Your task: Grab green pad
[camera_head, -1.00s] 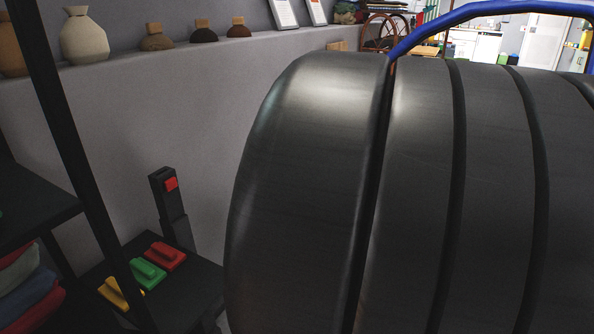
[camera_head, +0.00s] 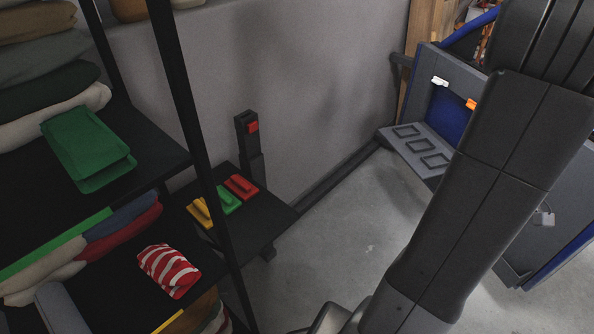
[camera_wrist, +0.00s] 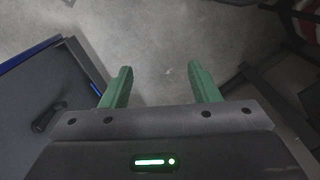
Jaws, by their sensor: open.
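The green pad (camera_head: 225,199), a small block with a raised grip, lies flat on a low black table (camera_head: 262,221) in the head view. It lies between a yellow pad (camera_head: 199,212) on its left and a red pad (camera_head: 241,187) on its right. My gripper is out of sight in the head view. In the wrist view my gripper (camera_wrist: 158,85) has its two green fingers wide apart, with nothing between them but bare floor. The green pad cannot be made out in the wrist view.
A shelf with folded cloths (camera_head: 85,145) is at left, a blue-and-grey door (camera_head: 452,100) at right. Floor (camera_head: 340,240) between is clear.

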